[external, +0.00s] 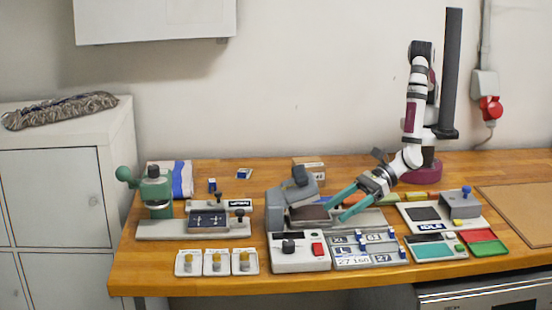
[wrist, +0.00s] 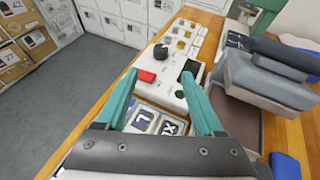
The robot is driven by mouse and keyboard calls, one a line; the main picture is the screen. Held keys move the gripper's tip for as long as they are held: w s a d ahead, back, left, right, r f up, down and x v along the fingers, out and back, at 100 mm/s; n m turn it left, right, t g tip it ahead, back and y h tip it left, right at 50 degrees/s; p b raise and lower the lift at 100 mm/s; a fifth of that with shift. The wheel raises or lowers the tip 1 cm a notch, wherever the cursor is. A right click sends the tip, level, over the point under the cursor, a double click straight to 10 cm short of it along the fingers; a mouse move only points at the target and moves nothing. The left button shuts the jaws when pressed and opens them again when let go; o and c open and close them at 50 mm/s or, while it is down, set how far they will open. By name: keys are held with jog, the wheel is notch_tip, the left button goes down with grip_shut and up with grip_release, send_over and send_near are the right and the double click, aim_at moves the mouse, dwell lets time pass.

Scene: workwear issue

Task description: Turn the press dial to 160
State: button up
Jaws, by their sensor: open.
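The press dial is a black knob (external: 288,246) on top of a white control box (external: 282,265), left of a red rocker switch (external: 318,249). In the wrist view the dial (wrist: 161,52) stands beyond my fingertips, with the red switch (wrist: 147,76) closer to me. The dial's setting is too small to read. A dark display (external: 289,235) on the box shows no legible number. My gripper (external: 335,214) is open and empty, its teal fingers apart above and behind the box's right side. It also shows in the wrist view (wrist: 159,76), touching nothing I can make out.
The grey heat press (external: 295,193) stands close behind the box, left of my fingers. A tray of letter and number plates (external: 370,258) lies right of the box. The table's front edge is near.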

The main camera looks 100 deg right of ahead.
aim_at(291, 241)
jog(key=x, duration=1.5)
jog(key=shift+w+f, duration=0.2)
grip_shut()
